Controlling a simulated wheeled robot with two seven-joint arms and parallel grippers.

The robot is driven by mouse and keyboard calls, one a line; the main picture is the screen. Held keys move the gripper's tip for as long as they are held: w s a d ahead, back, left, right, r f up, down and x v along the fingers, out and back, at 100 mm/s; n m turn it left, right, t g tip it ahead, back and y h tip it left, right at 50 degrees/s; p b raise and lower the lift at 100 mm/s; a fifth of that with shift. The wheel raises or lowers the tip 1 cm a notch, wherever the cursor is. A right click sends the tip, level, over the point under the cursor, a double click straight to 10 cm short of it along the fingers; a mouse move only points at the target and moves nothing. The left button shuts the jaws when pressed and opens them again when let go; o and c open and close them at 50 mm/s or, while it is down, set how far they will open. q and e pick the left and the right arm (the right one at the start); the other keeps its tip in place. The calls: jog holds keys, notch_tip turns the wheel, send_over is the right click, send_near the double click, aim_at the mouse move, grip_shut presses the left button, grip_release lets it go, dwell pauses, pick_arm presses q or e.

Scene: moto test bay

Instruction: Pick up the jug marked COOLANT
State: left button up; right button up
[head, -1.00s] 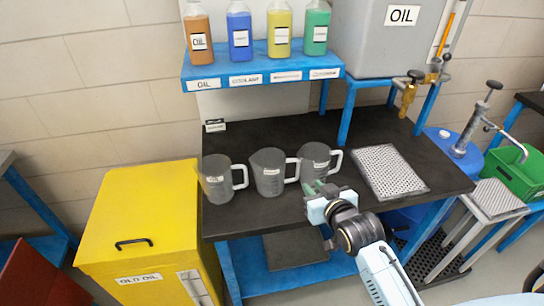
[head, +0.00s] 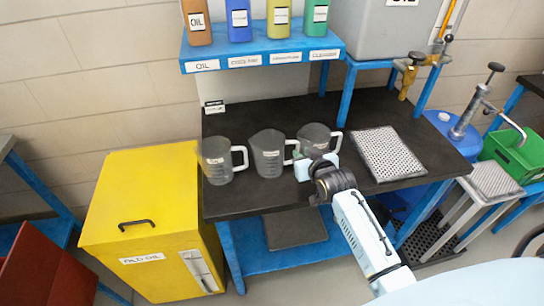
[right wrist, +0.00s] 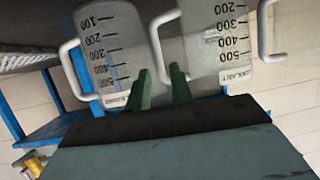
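Three grey graduated jugs stand in a row on the dark bench top. The middle jug (head: 267,153) has its handle on the right; its label is too small to read in the head view. In the right wrist view the jug with the COOLANT label (right wrist: 215,50) appears to be this one. My right gripper (right wrist: 162,88) is open, with its green fingers either side of the lower end of that jug's handle; contact cannot be told. In the head view the right gripper (head: 300,163) is between the middle jug and the right jug (head: 318,139). My left gripper is not visible.
The left jug (head: 216,160) stands near the yellow cabinet (head: 150,200). A perforated plate (head: 392,155) lies right of the jugs. A blue shelf (head: 262,55) with several bottles is behind, beside a grey oil tank (head: 385,40). The bench front is clear.

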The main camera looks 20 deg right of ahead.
jog(key=shift+x, duration=1.85)
jog(key=shift+s+f, duration=0.1)
grip_shut()
